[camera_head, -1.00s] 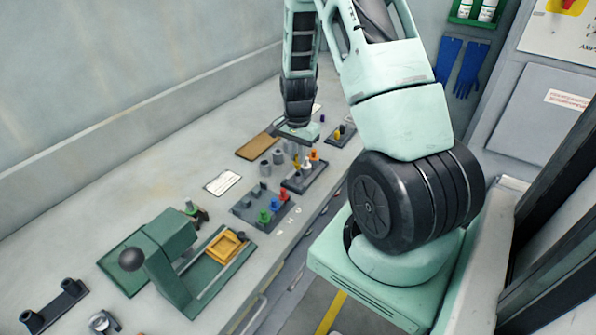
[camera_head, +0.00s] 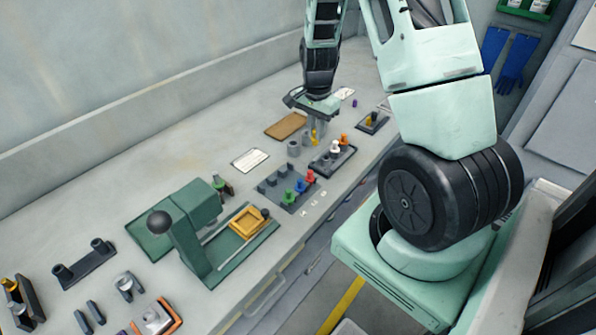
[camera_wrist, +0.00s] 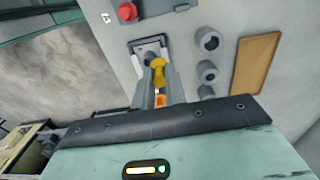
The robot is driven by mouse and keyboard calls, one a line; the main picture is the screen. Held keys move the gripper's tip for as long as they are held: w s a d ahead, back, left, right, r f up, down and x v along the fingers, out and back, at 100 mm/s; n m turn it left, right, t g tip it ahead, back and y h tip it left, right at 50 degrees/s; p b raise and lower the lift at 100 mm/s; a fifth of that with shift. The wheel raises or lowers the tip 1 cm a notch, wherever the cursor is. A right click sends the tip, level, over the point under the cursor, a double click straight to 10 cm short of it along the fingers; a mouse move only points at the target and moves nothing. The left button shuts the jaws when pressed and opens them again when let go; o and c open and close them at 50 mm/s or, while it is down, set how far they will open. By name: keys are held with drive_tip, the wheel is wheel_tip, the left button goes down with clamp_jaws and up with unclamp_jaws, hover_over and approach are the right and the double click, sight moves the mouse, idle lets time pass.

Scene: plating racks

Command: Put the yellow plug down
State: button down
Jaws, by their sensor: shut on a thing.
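The yellow plug (camera_head: 314,136) is held between the fingers of my gripper (camera_head: 316,124), behind the rack (camera_head: 325,169) with the white and orange plugs. In the wrist view the yellow plug (camera_wrist: 158,72) shows between and just beyond the fingertips of my gripper (camera_wrist: 160,84). An orange patch shows lower between the fingers; I cannot tell what it is. The plug appears above the counter; its clearance is hard to judge. Grey cylinders (camera_head: 294,149) stand just left of it, and in the wrist view they (camera_wrist: 207,71) line up to the right.
A brown board (camera_head: 286,126) and a white card (camera_head: 250,160) lie behind. A rack (camera_head: 270,187) with green, blue and red plugs stands in front to the left. A small rack (camera_head: 372,124) is to the right. A green press (camera_head: 190,225) stands at left. Bare counter lies along the wall.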

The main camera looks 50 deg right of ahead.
drive_tip(key=w+a+r+b, duration=0.2)
drive_tip(key=w+a+b, duration=0.2)
drive_tip(key=a, duration=0.3)
wheel_tip(320, 180, down, 8)
drive_tip(key=shift+f+p, duration=0.2)
drive_tip(key=shift+p, duration=0.25)
drive_tip(key=shift+w+f, duration=0.1)
drive_tip(key=shift+f, duration=0.45)
drive_tip(key=shift+f, duration=0.4)
drive_tip(key=shift+f+b, duration=0.15)
drive_tip(key=shift+b, duration=0.2)
drive_tip(key=c, duration=1.4)
unclamp_jaws()
drive_tip(key=shift+c, duration=0.2)
